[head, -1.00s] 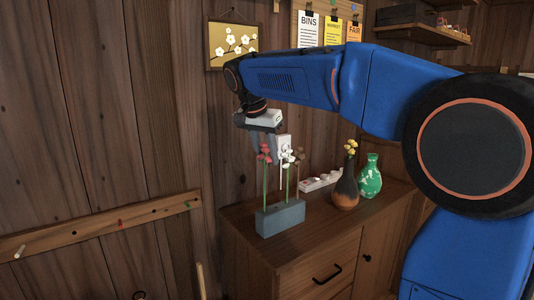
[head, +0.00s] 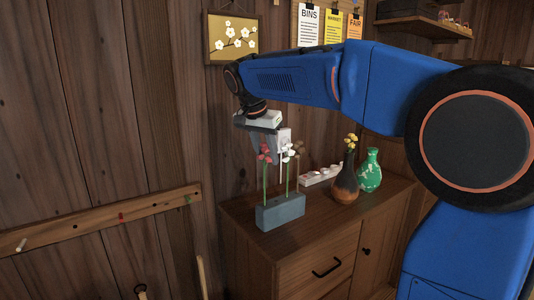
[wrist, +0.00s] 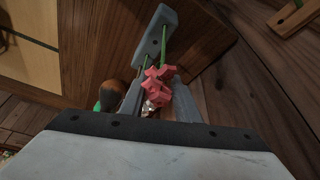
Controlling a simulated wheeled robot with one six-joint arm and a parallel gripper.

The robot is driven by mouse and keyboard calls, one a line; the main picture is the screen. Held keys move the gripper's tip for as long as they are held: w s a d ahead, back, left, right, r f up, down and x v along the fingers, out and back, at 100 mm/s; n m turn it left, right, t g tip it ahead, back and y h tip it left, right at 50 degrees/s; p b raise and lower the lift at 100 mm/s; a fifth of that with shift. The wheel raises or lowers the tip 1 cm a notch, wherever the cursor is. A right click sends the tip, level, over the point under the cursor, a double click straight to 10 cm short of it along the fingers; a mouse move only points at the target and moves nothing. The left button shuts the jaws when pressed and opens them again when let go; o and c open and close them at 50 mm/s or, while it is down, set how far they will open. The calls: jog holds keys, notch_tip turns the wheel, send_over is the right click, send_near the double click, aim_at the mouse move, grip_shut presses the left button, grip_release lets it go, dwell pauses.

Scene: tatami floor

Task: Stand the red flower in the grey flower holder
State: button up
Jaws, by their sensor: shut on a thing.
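The red flower (head: 264,153) stands nearly upright on a green stem at the left end of the grey flower holder (head: 280,213). Its stem runs down to the holder's top; I cannot tell how deep it sits. My gripper (head: 266,148) is above the holder, shut on the red flower near its head. In the wrist view, the red flower head (wrist: 158,85) shows between my fingers (wrist: 160,100), and its stem reaches the grey holder (wrist: 155,35). A white flower (head: 289,153) stands in the holder to the right.
A brown flower (head: 299,147) is behind the white one. The holder is on a wooden cabinet (head: 325,226). The wall is close behind.

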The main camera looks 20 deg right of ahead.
jog(key=shift+f, duration=0.75)
jog(key=o, duration=1.1)
jog(key=v, duration=1.7)
jog(key=shift+r, duration=0.15)
jog(key=shift+s, duration=0.1)
